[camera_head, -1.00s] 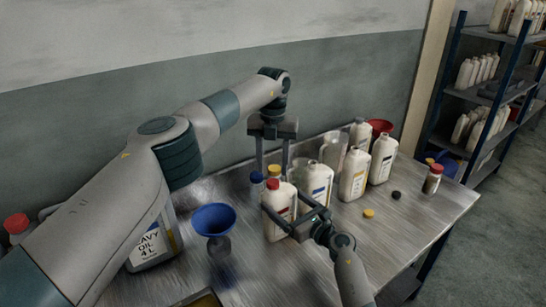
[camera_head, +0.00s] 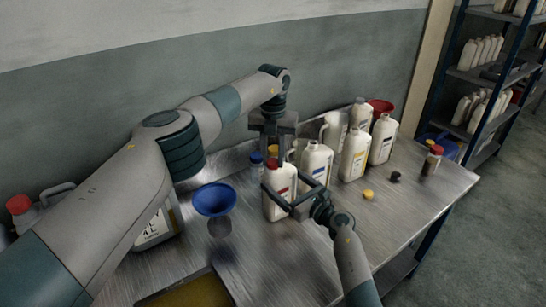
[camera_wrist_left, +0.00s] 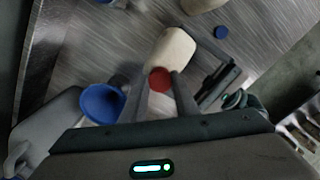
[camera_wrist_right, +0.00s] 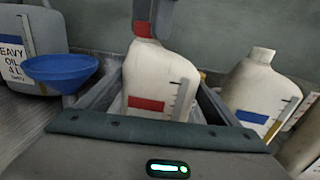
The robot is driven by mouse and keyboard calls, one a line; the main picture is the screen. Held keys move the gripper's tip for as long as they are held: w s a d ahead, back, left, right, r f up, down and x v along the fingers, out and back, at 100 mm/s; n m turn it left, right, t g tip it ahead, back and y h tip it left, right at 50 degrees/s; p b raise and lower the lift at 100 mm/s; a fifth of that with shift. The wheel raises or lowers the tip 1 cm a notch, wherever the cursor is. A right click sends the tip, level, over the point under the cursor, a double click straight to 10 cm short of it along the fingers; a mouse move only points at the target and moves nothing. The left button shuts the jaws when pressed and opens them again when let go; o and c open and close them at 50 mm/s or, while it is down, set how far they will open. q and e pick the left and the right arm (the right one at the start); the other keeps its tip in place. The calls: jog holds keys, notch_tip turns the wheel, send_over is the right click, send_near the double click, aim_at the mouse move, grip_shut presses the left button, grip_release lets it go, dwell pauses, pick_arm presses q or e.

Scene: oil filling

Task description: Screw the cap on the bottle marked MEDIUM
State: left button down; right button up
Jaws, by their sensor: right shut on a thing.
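A white bottle with a red label (camera_head: 281,192) stands upright on the table; I cannot read its wording. A red cap (camera_wrist_left: 160,79) is on its neck. My right gripper (camera_head: 289,207) is shut around the bottle's body, which fills the right wrist view (camera_wrist_right: 155,78). My left gripper (camera_head: 273,157) points down from above, its two fingers on either side of the red cap. They look apart, with no clear grip on it. A white bottle with a blue label (camera_head: 314,163) and no cap stands just to the right; it also shows in the right wrist view (camera_wrist_right: 259,92).
A blue funnel (camera_head: 215,199) and a heavy oil can (camera_head: 157,224) are to the left. White bottles, one with a yellow label (camera_head: 354,154), stand at the right.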

pick_arm(q)
jog(key=m, duration=0.4)
jog(key=shift+m, duration=0.4)
jog(key=c, duration=1.3)
grip_release()
notch_tip(320, 180, up, 12)
pick_arm(e)
jog(key=o, duration=2)
